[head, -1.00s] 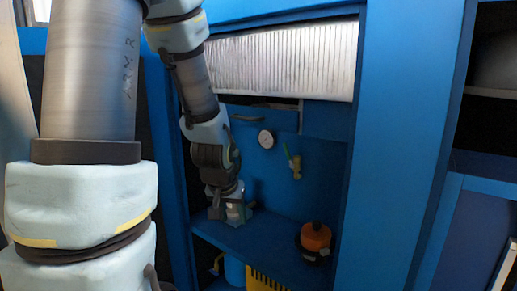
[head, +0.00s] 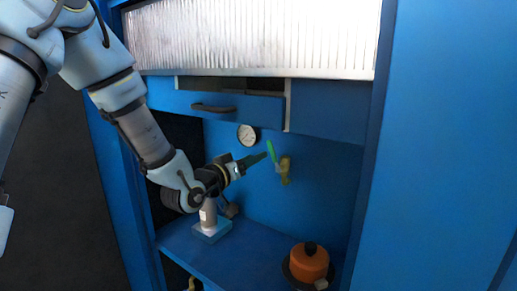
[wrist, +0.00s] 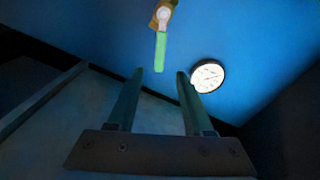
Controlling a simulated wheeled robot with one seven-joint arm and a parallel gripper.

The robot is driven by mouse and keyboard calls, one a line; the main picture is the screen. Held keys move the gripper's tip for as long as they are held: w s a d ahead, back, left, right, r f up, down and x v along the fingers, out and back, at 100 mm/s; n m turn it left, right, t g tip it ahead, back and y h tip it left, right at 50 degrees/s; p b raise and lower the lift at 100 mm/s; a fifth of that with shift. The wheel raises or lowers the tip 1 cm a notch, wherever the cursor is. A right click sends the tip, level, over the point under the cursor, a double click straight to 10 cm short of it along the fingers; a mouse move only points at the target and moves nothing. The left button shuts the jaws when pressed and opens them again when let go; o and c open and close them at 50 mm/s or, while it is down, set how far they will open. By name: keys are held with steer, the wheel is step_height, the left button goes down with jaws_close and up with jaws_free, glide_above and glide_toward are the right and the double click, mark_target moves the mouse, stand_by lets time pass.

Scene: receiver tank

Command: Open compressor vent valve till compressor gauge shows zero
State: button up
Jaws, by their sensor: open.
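The vent valve has a green lever handle (head: 271,152) and a brass body (head: 284,171) on the blue back panel of the cabinet. In the wrist view the green handle (wrist: 160,52) hangs just beyond and between the fingertips, with the brass body (wrist: 162,16) above it. My gripper (head: 263,157) points at the handle from the left in the head view. In the wrist view my gripper (wrist: 160,74) is open, with nothing between its fingers. The round white gauge (head: 247,135) is left of the valve; it also shows in the wrist view (wrist: 207,76). Its needle is too small to read.
An orange pot-like object (head: 309,262) stands on the blue shelf (head: 255,250) at right. A whitish cylinder (head: 208,212) on a pale base stands below my wrist. A blue drawer front (head: 222,107) and a ribbed silver shutter (head: 250,40) are above.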

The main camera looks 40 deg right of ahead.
mark_target(271, 150)
steer(key=p+x, duration=0.2)
steer(key=x, duration=0.7)
steer(key=shift+d, duration=0.3)
jaws_close()
stand_by(1.0)
